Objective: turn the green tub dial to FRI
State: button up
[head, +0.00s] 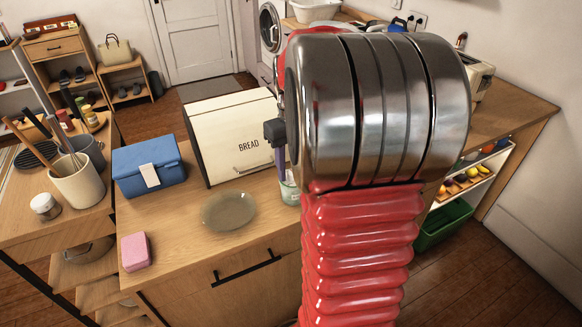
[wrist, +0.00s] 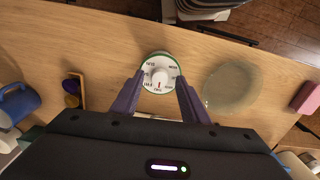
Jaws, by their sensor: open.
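The green tub (wrist: 161,56) stands on the counter in the wrist view, its white dial (wrist: 150,80) facing up with a paler knob (wrist: 160,75) at the centre. Small day labels ring the dial, too blurred to read surely; a small red mark shows at its lower edge. My gripper (wrist: 160,82) is open, its purple fingers on either side of the tub's near half. I cannot tell whether they touch it. In the head view, the tub (head: 289,192) is partly hidden by my arm, with a purple finger (head: 282,162) just above it.
A glass plate (wrist: 231,88) lies close right of the tub. A pink sponge (head: 135,252), a blue box (head: 148,168) and the bread box (head: 235,135) are also on the counter. A blue mug (wrist: 18,102) and a small wooden tray (wrist: 82,90) are left in the wrist view.

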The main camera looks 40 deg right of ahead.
jog(key=shift+f, duration=0.15)
jog(key=shift+c, duration=0.2)
jog(key=c, duration=0.9)
jog(key=shift+a, duration=0.3)
grip_shut()
jog(key=shift+d, duration=0.25)
jog(key=shift+m, duration=0.4)
jog(key=m, duration=0.3)
jog(key=shift+m, duration=2.5)
